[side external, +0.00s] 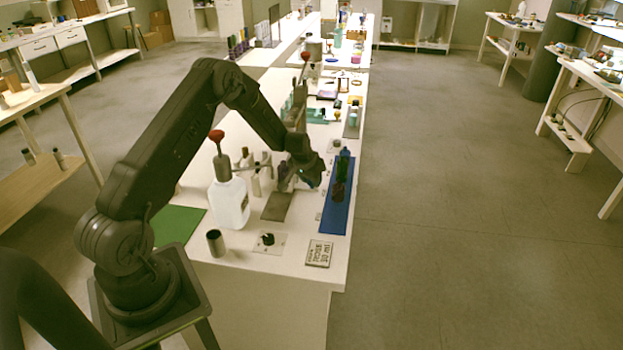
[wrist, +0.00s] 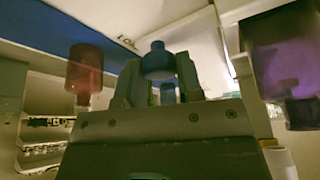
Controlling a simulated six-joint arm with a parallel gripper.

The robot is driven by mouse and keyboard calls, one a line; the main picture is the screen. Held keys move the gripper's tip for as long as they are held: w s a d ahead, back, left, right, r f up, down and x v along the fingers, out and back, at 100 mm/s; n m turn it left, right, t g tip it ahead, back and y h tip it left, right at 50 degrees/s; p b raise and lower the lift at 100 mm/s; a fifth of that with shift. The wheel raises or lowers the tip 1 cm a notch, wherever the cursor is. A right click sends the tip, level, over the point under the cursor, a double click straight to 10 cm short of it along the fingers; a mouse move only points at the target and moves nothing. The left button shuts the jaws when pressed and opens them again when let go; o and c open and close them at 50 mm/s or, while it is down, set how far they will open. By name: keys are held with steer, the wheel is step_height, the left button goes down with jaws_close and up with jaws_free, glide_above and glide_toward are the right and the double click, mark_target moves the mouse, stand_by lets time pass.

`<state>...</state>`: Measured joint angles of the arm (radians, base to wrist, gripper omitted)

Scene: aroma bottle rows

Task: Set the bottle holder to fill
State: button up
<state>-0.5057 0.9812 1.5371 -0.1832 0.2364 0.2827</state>
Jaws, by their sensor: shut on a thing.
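My gripper (wrist: 160,83) is shut on a small blue bottle (wrist: 157,60) in the wrist view; the bottle's lower part shows between the fingers. In the side external view my gripper (side external: 306,182) is low over the bench, just left of a long blue strip (side external: 335,212). Dark bottles (side external: 341,178) stand on that strip. In the wrist view a red bottle (wrist: 85,72) is at the left and a blurred purple one (wrist: 288,65) at the right. I cannot tell which part is the bottle holder.
A white jug (side external: 229,205) with a red-topped pump stands left of a grey-brown mat (side external: 278,206). A metal cup (side external: 215,243), a plate with a black knob (side external: 268,243) and a printed card (side external: 319,253) lie nearer. A green mat (side external: 178,226) is at the left.

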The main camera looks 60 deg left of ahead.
jaws_close()
steer(key=shift+s+d, duration=1.35)
steer(key=o, duration=0.9)
jaws_free()
steer(key=shift+o, duration=0.2)
steer(key=shift+r, duration=0.15)
steer(key=v, duration=1.3)
steer(key=shift+s+r, duration=0.2)
steer(key=shift+s, duration=0.05)
